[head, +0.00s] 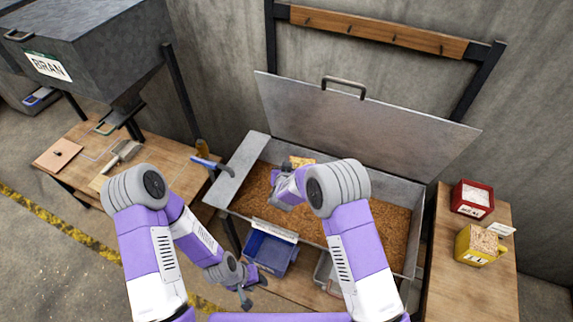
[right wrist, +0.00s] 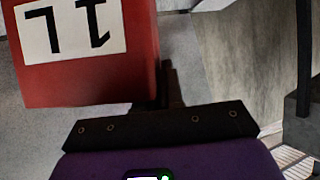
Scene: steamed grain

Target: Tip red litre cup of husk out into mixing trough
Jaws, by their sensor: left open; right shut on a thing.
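In the right wrist view a red cup (right wrist: 95,80) with a white 1L label fills the upper left, the label upside down. My right gripper (right wrist: 172,88) is shut on it. In the head view my right wrist (head: 289,188) is over the mixing trough (head: 411,190), and the arm hides the cup. The trough's open bin holds brown grain, with a paler yellowish patch (head: 300,161) beside my wrist. The cup's contents do not show. My left gripper (head: 252,290) is open and empty, low in front of the trough near a blue bin (head: 268,253).
The raised trough lid (head: 370,120) stands behind. On the right table are a red box (head: 472,200) of white stuff and a yellow cup (head: 478,245). The left bench (head: 100,150) holds a scoop (head: 122,154) beneath the BRAN hopper (head: 80,50). A grey container (head: 325,270) stands in front.

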